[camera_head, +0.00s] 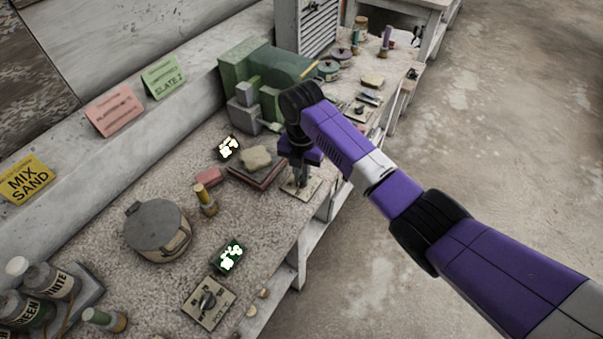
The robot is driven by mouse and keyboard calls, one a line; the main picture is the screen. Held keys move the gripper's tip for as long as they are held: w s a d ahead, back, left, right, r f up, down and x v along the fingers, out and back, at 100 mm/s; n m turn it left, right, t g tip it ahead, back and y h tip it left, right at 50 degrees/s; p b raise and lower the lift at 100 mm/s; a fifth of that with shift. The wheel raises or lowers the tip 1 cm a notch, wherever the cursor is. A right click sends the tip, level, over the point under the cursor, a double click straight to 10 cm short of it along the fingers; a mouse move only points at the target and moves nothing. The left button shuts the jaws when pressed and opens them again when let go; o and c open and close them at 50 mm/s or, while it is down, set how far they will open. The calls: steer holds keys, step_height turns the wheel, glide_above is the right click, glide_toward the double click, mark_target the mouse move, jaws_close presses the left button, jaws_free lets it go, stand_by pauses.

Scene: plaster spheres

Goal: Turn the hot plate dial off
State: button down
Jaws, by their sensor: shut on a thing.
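My gripper (299,180) points down over a small pale dial plate (311,189) near the bench's front edge. It is shut on the dial's knob, which the fingers mostly hide, so I cannot read its setting. Left of the plate is a low dark red and grey slab, seemingly the hot plate (262,178), with a cream lump (255,157) on top. A second dial plate (208,303), marked "POT °C", lies at the bottom with a dark knob, apart from my gripper.
Lit dark displays (228,148) and (229,257) stand on the bench. A lidded pot (157,231), a brush-like tool (205,199) and a green machine (262,75) stand around. Bottles (35,290) are at lower left. The floor right of the bench is clear.

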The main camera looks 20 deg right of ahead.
steer(key=shift+r+n, duration=0.1)
steer(key=shift+n, duration=0.4)
steer(key=shift+a, duration=0.1)
steer(key=c, duration=1.5)
jaws_free()
steer(key=shift+r+b, duration=0.6)
steer(key=shift+r, duration=3.3)
